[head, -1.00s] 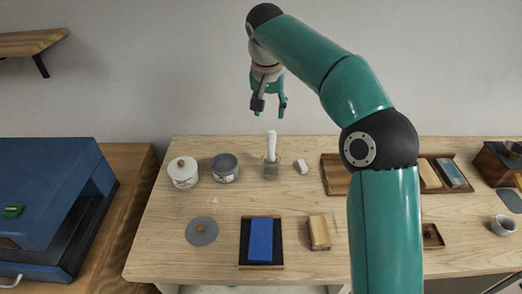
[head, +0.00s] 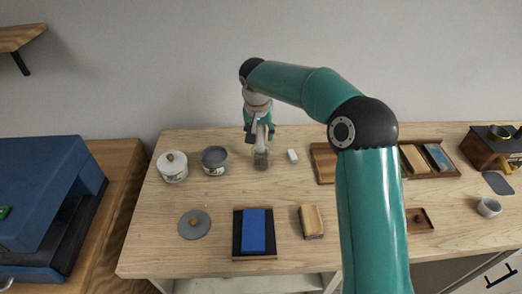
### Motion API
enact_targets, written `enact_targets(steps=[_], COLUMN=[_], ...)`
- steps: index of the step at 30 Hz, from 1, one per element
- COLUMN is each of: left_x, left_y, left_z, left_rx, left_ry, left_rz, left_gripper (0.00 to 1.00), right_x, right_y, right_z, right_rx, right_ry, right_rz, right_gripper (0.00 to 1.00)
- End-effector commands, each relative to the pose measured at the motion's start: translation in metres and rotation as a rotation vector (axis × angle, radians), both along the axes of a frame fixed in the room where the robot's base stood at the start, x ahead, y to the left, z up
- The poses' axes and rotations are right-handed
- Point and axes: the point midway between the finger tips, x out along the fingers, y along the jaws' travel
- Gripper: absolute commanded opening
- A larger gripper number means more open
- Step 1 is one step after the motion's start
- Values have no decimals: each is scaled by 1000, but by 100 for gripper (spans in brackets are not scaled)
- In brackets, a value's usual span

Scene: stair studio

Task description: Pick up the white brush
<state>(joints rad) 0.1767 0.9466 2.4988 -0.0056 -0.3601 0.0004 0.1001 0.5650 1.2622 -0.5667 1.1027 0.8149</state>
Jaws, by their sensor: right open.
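The white brush (head: 261,138) stands upright, handle up, in a small clear glass (head: 261,161) near the back of the wooden table. My right gripper (head: 259,136) has come down over the brush handle, with its fingers on either side of it. The fingers are open, and the handle shows between them. Whether a finger touches the handle I cannot tell. The lower end of the brush is inside the glass and hard to make out. My left gripper is not in view.
A white lidded jar (head: 173,168) and a grey pot (head: 215,160) stand left of the glass. A small white block (head: 293,156) lies close on its right.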

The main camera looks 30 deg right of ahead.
Motion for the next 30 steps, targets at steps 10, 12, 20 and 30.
enact_targets(steps=[10, 12, 20, 30], left_x=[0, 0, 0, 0], left_y=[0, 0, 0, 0], left_z=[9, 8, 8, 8], left_rx=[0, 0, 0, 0], left_ry=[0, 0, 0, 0], left_rz=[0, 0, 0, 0], left_gripper=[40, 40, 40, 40], right_x=[2, 2, 2, 2], right_y=[-5, -5, -5, -5], right_z=[-30, -30, -30, -30], right_rx=[1, 1, 1, 2], right_ry=[-1, -1, 1, 0], right_rz=[0, 0, 0, -1], right_gripper=[50, 50, 20, 0])
